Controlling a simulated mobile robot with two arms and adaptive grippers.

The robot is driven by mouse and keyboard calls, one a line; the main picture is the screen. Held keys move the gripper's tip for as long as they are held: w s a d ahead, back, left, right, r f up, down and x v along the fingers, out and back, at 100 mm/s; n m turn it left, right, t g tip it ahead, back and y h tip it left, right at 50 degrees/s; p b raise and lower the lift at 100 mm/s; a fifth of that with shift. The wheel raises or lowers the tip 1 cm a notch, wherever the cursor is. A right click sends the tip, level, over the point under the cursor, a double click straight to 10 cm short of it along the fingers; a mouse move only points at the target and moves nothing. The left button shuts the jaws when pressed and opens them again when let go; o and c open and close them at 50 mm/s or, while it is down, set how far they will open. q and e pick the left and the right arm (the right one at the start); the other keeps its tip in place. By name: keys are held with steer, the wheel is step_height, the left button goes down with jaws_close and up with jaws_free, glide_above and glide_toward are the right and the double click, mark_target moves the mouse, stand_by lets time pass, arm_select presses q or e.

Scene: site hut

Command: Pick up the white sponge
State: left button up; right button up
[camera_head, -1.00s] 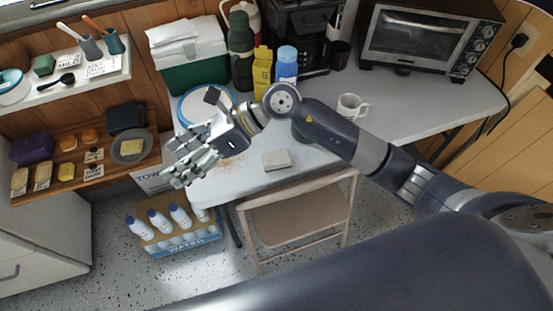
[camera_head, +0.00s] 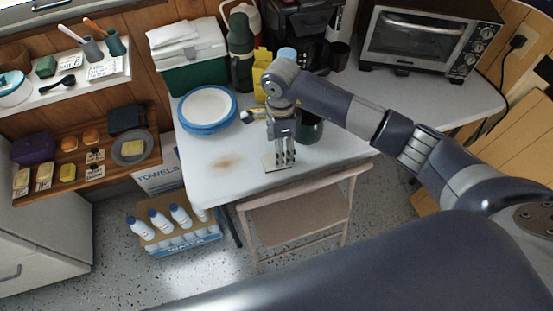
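The white sponge (camera_head: 268,163) lies flat on the grey-white table (camera_head: 340,148), near its front edge. My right gripper (camera_head: 281,162) comes in from the right and points down over the sponge, covering most of it. Only a pale edge of the sponge shows beside and below the fingers. I cannot tell whether the fingers touch it or how far they are apart. My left gripper is not in view.
A brown stain (camera_head: 227,162) marks the table left of the sponge. A blue-rimmed plate stack (camera_head: 208,108) and a dark green cup (camera_head: 308,130) are near. A folding chair (camera_head: 295,218) stands in front. A toaster oven (camera_head: 425,42) stands at the back right.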

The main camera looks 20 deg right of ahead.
steer(key=shift+a+f, duration=0.2)
steer(key=shift+f, duration=0.15)
steer(key=f, duration=0.1)
steer(key=f+p, duration=0.1)
steer(key=f, duration=0.1)
steer(key=shift+w+a+f, duration=0.1)
steer(key=shift+a+f, duration=0.2)
steer(key=shift+f, duration=0.5)
steer(key=c, duration=1)
